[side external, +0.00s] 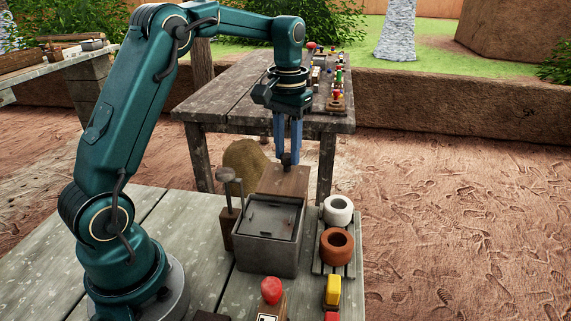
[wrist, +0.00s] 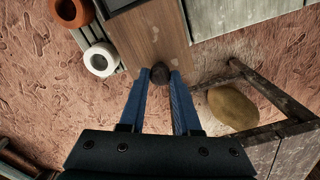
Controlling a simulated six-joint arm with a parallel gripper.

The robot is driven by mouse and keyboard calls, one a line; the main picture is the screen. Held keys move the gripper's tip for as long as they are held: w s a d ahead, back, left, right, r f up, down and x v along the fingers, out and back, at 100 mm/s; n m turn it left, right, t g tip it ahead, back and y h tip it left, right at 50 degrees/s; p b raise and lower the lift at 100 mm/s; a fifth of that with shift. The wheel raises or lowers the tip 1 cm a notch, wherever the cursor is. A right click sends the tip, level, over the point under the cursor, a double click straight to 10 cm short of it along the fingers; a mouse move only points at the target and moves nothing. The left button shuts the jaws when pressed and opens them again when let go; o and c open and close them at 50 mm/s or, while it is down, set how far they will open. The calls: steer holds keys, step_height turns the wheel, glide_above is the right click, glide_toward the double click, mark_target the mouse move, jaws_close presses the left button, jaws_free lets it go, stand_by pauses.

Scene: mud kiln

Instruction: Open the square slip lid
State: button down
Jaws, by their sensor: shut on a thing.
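The square slip lid (side external: 283,181) is a brown wooden board with a dark round knob (side external: 287,160). My gripper (side external: 288,157) points down with its blue fingers shut on the knob. In the wrist view the knob (wrist: 160,72) sits between the fingertips (wrist: 160,74), near one edge of the lid (wrist: 150,35). The grey square slip box (side external: 267,266) stands on the near table with its top open and a grey surface inside. The lid is at the box's far side, clear of most of the opening; whether it touches the rim I cannot tell.
A white ring-shaped pot (side external: 338,203) and a terracotta one (side external: 337,260) stand right of the box on a slatted rack. A tool on a wooden stand (side external: 228,220) is close on the left. A red-knobbed block (side external: 271,291) is in front. A sack (side external: 244,160) lies beyond.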

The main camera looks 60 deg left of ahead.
mark_target(284, 182)
steer(key=shift+w+a, duration=0.1)
steer(key=c, duration=0.6)
jaws_free()
steer(key=shift+r, duration=0.1)
steer(key=shift+r, duration=2.5)
step_height(284, 182, down, 6)
steer(key=shift+r, duration=0.25)
steer(key=shift+s+d+r, duration=0.2)
steer(key=shift+s+d, duration=0.8)
steer(key=shift+d, duration=0.05)
steer(key=shift+s+d, duration=0.55)
